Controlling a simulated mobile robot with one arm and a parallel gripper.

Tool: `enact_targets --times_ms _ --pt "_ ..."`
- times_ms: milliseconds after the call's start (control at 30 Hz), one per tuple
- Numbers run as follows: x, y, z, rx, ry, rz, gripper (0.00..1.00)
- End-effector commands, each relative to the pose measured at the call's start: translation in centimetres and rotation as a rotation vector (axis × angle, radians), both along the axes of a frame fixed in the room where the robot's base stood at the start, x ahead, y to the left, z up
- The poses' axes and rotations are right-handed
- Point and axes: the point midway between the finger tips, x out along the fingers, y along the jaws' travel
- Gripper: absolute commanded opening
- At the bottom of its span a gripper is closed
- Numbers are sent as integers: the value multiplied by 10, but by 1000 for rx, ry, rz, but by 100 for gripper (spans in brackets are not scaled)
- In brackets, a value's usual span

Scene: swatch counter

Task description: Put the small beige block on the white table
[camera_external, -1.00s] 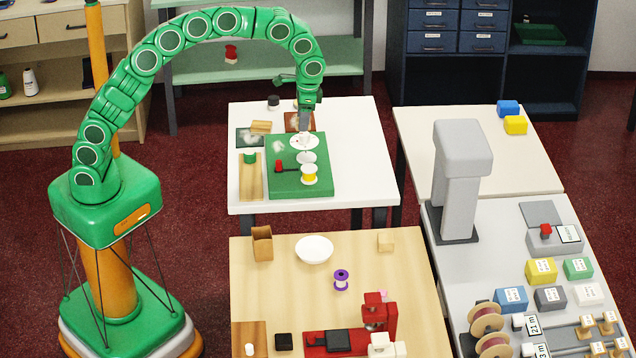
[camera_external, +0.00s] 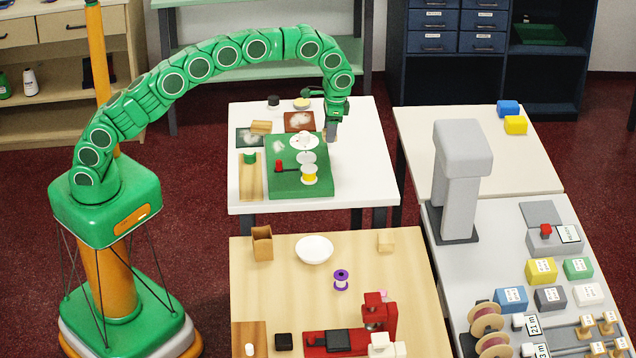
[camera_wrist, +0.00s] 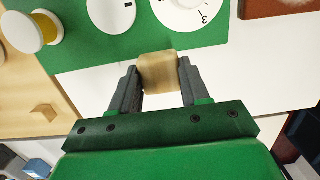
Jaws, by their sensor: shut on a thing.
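My gripper (camera_external: 331,124) is over the white table (camera_external: 365,170), just right of the green board (camera_external: 285,183). In the wrist view my gripper (camera_wrist: 160,85) is shut on a small beige block (camera_wrist: 159,70), with a dark finger on each side of it. The block overlaps the edge of the green board in that view, and white tabletop shows around the fingers. Whether the block touches the tabletop I cannot tell. Another beige block (camera_external: 386,240) sits on the wooden table, and it also shows in the wrist view (camera_wrist: 43,112).
The green board carries white dials (camera_external: 304,141), a yellow spool (camera_external: 309,174) and a red knob (camera_external: 279,167). Dark and brown swatch plates (camera_external: 299,121) lie behind it. The right side of the white table is clear. A grey machine (camera_external: 462,180) stands further right.

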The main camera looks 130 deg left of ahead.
Motion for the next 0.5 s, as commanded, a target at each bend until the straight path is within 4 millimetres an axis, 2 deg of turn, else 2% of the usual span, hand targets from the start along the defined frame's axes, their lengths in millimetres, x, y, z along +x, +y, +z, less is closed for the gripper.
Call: enact_targets --times_ms 167,500 --pt "7 8 -17 -3 3 1 11" --pt "13 16 -26 -1 1 0 11"
